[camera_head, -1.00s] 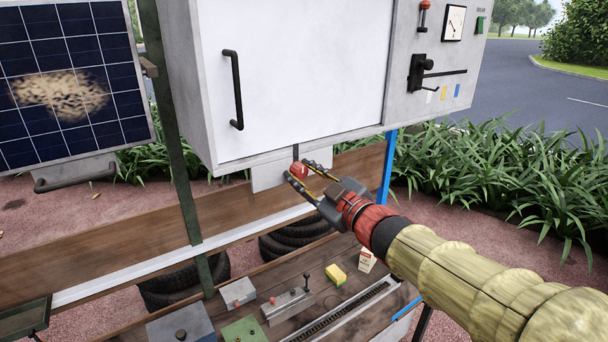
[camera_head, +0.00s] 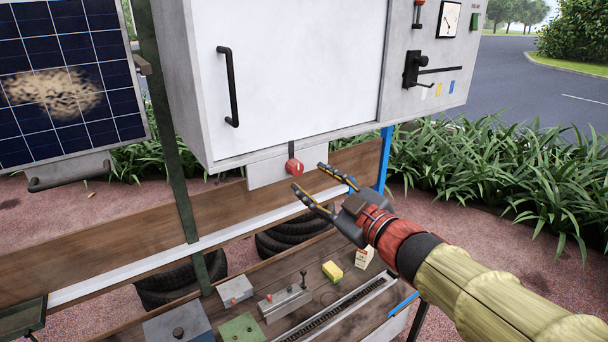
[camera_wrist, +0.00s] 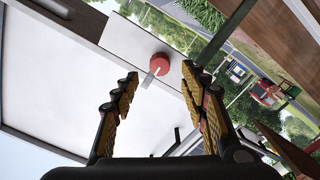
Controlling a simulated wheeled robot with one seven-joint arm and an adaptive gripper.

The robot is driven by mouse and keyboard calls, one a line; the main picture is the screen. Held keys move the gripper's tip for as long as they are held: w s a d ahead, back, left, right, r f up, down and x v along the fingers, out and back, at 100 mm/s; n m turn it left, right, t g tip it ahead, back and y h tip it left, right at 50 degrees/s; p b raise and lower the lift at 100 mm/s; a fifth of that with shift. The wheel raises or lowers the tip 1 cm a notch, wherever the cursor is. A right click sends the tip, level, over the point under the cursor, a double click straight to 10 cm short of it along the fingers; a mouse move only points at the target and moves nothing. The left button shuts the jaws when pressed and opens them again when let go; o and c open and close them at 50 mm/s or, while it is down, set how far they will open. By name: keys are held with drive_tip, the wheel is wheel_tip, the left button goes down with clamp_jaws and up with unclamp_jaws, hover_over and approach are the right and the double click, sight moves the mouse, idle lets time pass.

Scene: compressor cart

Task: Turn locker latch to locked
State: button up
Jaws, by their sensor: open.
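The white locker (camera_head: 290,75) has a black vertical handle (camera_head: 228,88) on its closed door. A red round latch knob (camera_head: 294,167) with a dark bar above it sits on a pale plate (camera_head: 265,172) below the door's lower edge. In the wrist view the red knob (camera_wrist: 160,64) shows beyond the fingertips, between the two fingers, with a pale pointer on it. My gripper (camera_head: 308,178) is open and empty, just to the lower right of the knob and apart from it. Its wrist view fingers (camera_wrist: 158,88) are spread wide.
A control panel (camera_head: 428,60) with a black lever is right of the door. Below, a wooden bench (camera_head: 315,262) carries a yellow block (camera_head: 332,271), a small carton (camera_head: 364,257) and several metal boxes. A solar panel (camera_head: 70,80) stands left. A blue post (camera_head: 386,160) is behind my gripper.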

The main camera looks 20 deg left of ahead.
drive_tip(key=v, duration=0.5)
drive_tip(key=shift+s+d, duration=0.25)
drive_tip(key=w+d+f+m+t+h, duration=0.1)
drive_tip(key=w+d+f+m+h, duration=0.1)
drive_tip(key=d+f+m+h, duration=0.25)
drive_tip(key=w+d+f+m+t+h, duration=0.1)
drive_tip(key=w+d+f+m+h, duration=0.15)
drive_tip(key=d+f+h, duration=0.35)
drive_tip(key=s+d+f+m+g+h, duration=0.25)
drive_tip(key=s+d+f, duration=0.2)
drive_tip(key=d, duration=0.45)
drive_tip(key=s+d+f+m+g+b, duration=0.2)
drive_tip(key=s+d+f+m+b, duration=0.1)
drive_tip(key=s, duration=0.8)
drive_tip(key=s+d+f+m+g+b, duration=0.3)
drive_tip(key=s+f, duration=0.4)
drive_tip(key=s, duration=0.5)
drive_tip(key=shift+d+f+m+h, duration=0.35)
drive_tip(key=shift+d+m, duration=0.3)
drive_tip(key=shift+d, duration=0.6)
